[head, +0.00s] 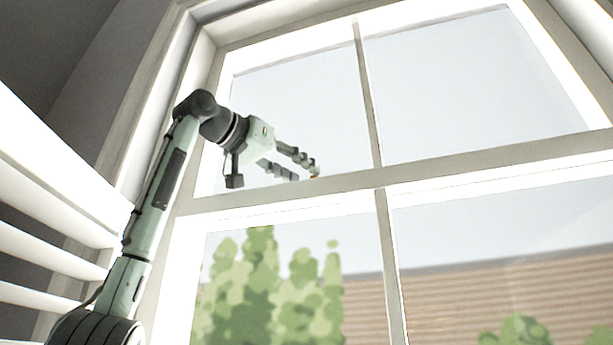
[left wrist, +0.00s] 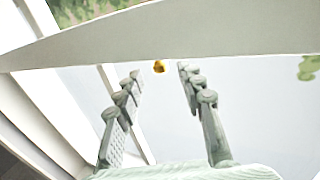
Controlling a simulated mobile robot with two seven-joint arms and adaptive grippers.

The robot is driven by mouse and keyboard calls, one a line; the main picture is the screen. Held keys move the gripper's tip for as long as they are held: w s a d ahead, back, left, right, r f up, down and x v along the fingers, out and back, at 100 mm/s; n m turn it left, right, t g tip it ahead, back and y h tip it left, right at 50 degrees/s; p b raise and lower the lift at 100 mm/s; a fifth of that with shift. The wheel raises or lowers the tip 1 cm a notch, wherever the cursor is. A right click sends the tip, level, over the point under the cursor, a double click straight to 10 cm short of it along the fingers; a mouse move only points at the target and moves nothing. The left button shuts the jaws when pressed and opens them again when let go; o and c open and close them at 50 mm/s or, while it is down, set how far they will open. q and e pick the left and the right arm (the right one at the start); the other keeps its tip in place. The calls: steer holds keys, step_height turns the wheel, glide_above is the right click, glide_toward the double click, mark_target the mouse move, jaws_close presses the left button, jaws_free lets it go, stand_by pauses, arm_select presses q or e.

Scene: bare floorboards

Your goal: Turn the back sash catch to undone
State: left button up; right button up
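The sash window (head: 345,182) fills most of the head view, with a white rail across its middle. A small brass-coloured catch (head: 314,177) shows on top of that rail, right at my left gripper's fingertips and partly hidden by them. My left gripper (head: 306,172) reaches in from the left, above the rail. In the left wrist view the catch (left wrist: 159,66) shows as a small gold piece at the edge of the rail (left wrist: 170,32). It lies between the lines of the two spread fingers, just beyond their tips. The gripper is open and empty. My right gripper is not in view.
White slats (head: 50,210) stand close to my left arm at the left. A vertical glazing bar (head: 368,90) divides the panes right of the gripper. The window frame (head: 150,110) edges the left side. Trees and a brown slatted surface show through the glass.

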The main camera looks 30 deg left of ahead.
arm_select(q)
steer(key=s+a, duration=0.1)
steer(key=s, duration=0.8)
steer(key=shift+a, duration=0.25)
